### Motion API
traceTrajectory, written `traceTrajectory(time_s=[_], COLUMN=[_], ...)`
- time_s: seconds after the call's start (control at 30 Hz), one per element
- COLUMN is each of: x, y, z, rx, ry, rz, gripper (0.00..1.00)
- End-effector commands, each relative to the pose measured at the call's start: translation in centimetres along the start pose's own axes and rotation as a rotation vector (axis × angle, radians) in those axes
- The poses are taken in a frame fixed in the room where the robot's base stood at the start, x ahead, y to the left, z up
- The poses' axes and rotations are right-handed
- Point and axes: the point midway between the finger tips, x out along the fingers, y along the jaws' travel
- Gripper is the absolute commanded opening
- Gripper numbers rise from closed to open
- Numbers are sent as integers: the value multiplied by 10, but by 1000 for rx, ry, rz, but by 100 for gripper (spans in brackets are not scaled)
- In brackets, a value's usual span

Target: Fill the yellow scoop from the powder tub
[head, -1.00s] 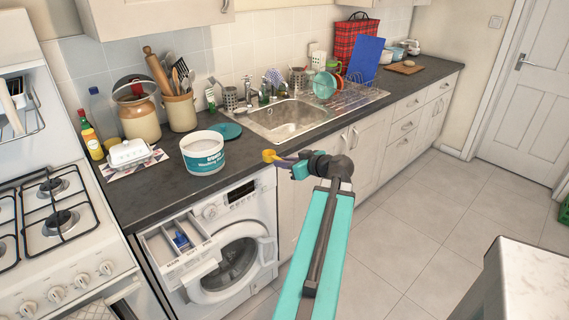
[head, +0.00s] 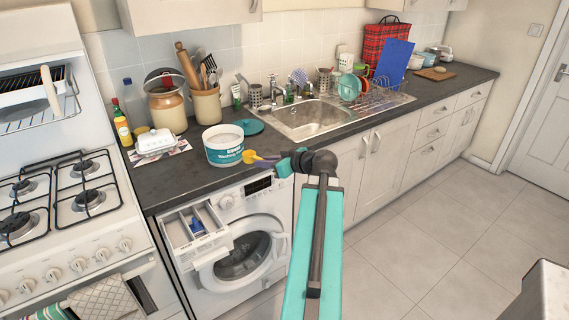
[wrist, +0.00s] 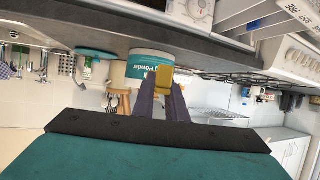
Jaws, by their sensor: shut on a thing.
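The powder tub (head: 223,148), white with a teal label, stands open on the dark counter above the washer. Pale powder shows inside its rim. In the wrist view the tub (wrist: 150,65) is just beyond the scoop. My gripper (head: 268,161) is shut on the yellow scoop (head: 250,156), just right of the tub and around the height of its lower part. The scoop (wrist: 164,78) sits between the two dark fingers in the wrist view. Its inside cannot be made out. The teal lid (head: 249,127) lies on the counter behind the tub.
The washer (head: 245,245) has its detergent drawer (head: 196,229) pulled out and its door ajar. A white butter dish (head: 155,141), utensil crock (head: 205,104) and bottles stand left of and behind the tub. The sink (head: 312,118) is to the right.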

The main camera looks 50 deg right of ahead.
Motion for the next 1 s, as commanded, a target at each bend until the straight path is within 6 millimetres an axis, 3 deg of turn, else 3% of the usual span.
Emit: traceTrajectory(time_s=[0.1,0.4,1.0], x=[26,79,156], y=[-31,-105,-266], z=[-14,-41,-82], rx=[-23,-69,-144], ry=[0,0,-8], rz=[-54,-169,-347], gripper=[0,0,0])
